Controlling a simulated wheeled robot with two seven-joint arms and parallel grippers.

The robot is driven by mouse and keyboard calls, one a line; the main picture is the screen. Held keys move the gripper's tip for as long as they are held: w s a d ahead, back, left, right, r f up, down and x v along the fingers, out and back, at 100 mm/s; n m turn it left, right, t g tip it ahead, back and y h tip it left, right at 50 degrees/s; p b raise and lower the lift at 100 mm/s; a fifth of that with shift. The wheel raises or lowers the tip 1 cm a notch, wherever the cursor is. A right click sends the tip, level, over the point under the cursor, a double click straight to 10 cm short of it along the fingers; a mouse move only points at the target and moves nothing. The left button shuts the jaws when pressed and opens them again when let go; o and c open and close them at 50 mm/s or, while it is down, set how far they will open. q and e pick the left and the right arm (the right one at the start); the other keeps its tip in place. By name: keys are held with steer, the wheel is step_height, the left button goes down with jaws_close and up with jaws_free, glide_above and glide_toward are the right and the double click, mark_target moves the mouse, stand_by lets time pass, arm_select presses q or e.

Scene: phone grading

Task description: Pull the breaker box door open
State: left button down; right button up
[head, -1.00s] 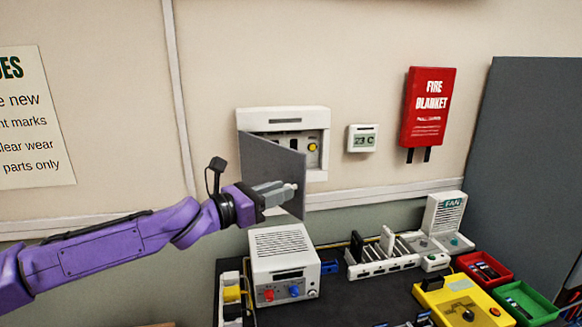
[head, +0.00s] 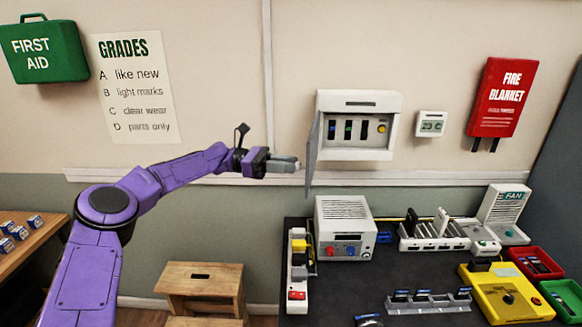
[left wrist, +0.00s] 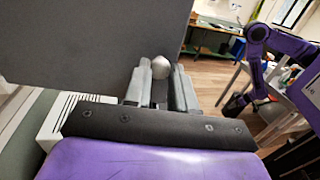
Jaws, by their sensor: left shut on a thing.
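The breaker box (head: 356,152) is a white box on the wall, with its inside showing: several dark switches and a yellow round button. Its grey door (head: 313,152) stands wide open, swung out to the left and seen nearly edge-on. My left gripper (head: 286,164) is at the door's left side. In the left wrist view, the door (left wrist: 85,40) fills the upper left, and the left gripper's (left wrist: 162,88) fingers are closed around a rounded grey knob (left wrist: 163,68). A purple arm of mine shows at the right there; its dark end (left wrist: 238,104) is too small to read.
A thermostat (head: 431,124) and fire blanket (head: 503,97) hang to the right. A wooden stool (head: 200,285) stands lower left.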

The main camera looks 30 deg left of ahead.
arm_select(q)
steer(key=shift+a+f+g, duration=0.1)
steer(key=shift+f+g, duration=0.1)
steer(key=shift+g, duration=0.1)
steer(key=c, duration=1)
jaws_free()
steer(key=shift+o, duration=0.5)
steer(key=shift+w, duration=0.15)
steer(key=b+v, duration=0.2)
steer(key=v, duration=0.8)
steer(key=shift+a, duration=0.2)
steer(key=shift+a+f, duration=0.15)
